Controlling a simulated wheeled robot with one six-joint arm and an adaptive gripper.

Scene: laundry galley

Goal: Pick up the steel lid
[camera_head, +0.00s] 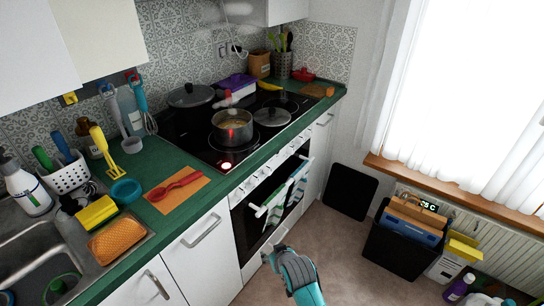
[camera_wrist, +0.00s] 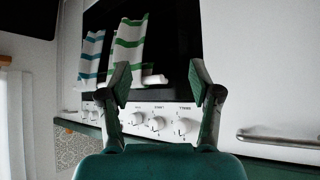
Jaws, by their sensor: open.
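A round steel lid (camera_head: 272,116) with a dark knob lies on the black cooktop, just right of an open steel saucepan (camera_head: 232,128) with food in it. My gripper (camera_head: 276,250) is low in front of the oven, well below the cooktop and apart from the lid. In the wrist view my gripper (camera_wrist: 160,78) is open with nothing between its fingers. That view looks upside down at the oven front, and the lid does not show in it.
A dark lidded pot (camera_head: 190,96) stands on the cooktop's back left. Striped towels (camera_head: 284,196) hang on the oven door. An orange mat (camera_head: 178,190) with a red spoon lies on the green counter. A black bin (camera_head: 400,250) stands right. Floor between is clear.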

